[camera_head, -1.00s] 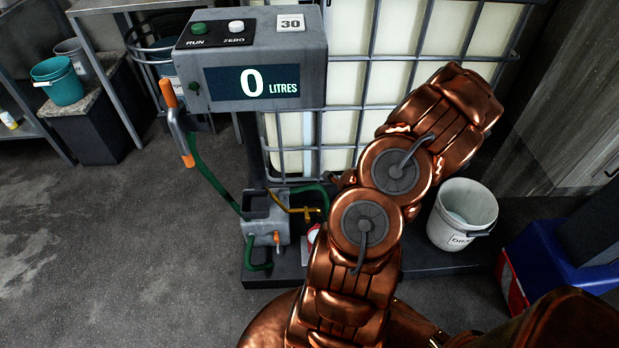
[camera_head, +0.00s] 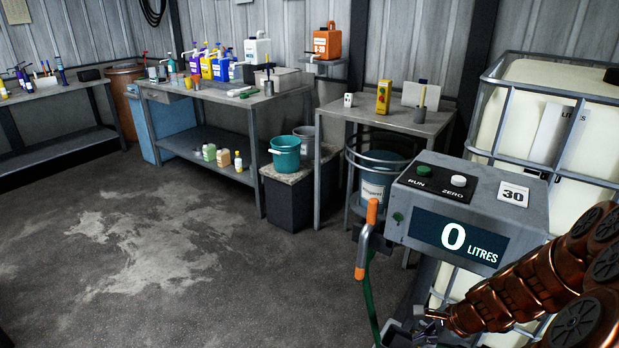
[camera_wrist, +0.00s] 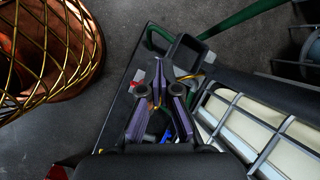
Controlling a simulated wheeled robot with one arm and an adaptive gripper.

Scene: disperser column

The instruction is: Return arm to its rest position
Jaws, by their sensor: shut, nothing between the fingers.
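My copper arm (camera_head: 525,285) comes in from the lower right edge in the head view, in front of the caged tank. My gripper is at the arm's end, low in the picture and small there. In the wrist view my gripper (camera_wrist: 172,76) is shut, with its purple-grey fingers pointing up the picture and nothing between them. Beyond the fingers are the black base plate, a dark open box (camera_wrist: 186,52) and a green hose (camera_wrist: 240,18).
The dispenser's display box (camera_head: 470,210) reads 0 litres, with an orange-handled nozzle (camera_head: 367,238) hung at its left. The caged white tank (camera_head: 560,115) stands behind. A bench (camera_head: 215,150) with bottles and a teal bucket (camera_head: 285,153) are farther back. The floor at left is clear.

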